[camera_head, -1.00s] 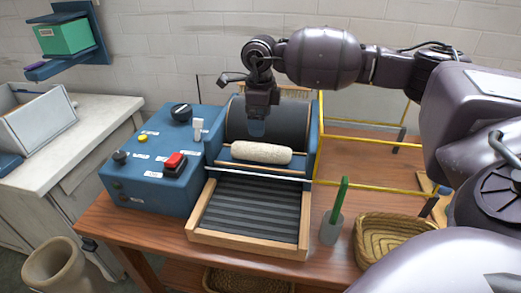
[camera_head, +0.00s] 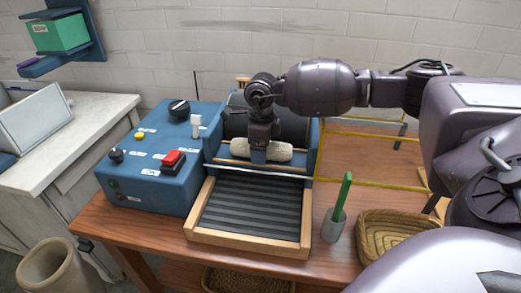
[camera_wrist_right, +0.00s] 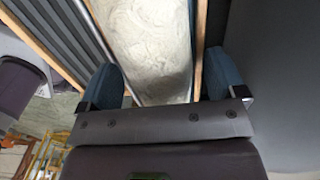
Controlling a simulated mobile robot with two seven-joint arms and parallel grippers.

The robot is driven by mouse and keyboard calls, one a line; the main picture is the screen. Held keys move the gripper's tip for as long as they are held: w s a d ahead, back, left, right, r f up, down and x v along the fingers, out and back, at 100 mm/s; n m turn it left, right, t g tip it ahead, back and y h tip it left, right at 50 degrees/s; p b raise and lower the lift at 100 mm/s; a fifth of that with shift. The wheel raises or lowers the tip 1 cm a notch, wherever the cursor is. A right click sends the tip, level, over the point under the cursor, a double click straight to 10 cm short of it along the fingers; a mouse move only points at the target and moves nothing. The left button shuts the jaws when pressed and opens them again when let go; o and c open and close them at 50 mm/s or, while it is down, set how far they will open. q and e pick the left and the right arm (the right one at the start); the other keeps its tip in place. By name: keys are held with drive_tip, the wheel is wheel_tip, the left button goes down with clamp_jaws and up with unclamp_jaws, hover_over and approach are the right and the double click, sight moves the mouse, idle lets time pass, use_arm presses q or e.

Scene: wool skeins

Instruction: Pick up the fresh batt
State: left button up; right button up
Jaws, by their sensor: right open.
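The fresh batt (camera_head: 283,152) is a cream-white wool roll lying crosswise on the blue carding machine, in front of its dark drum (camera_head: 290,122). In the right wrist view the batt (camera_wrist_right: 155,45) runs between my open fingers. My right gripper (camera_head: 258,155) is over the batt's middle and hides part of it. In the wrist view the gripper (camera_wrist_right: 165,85) has one blue fingertip on each side of the batt, with gaps visible. I cannot tell how low the fingertips reach. My left gripper is not in view.
A wood-framed ribbed tray (camera_head: 252,215) lies in front of the machine. A blue control box (camera_head: 150,165) with a red button stands left. A grey cup with a green-handled tool (camera_head: 334,222) and a wicker basket (camera_head: 395,235) stand right. A yellow frame (camera_head: 365,184) edges the table.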

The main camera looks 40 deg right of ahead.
drive_tip(key=shift+r, duration=0.1)
drive_tip(key=c, duration=1)
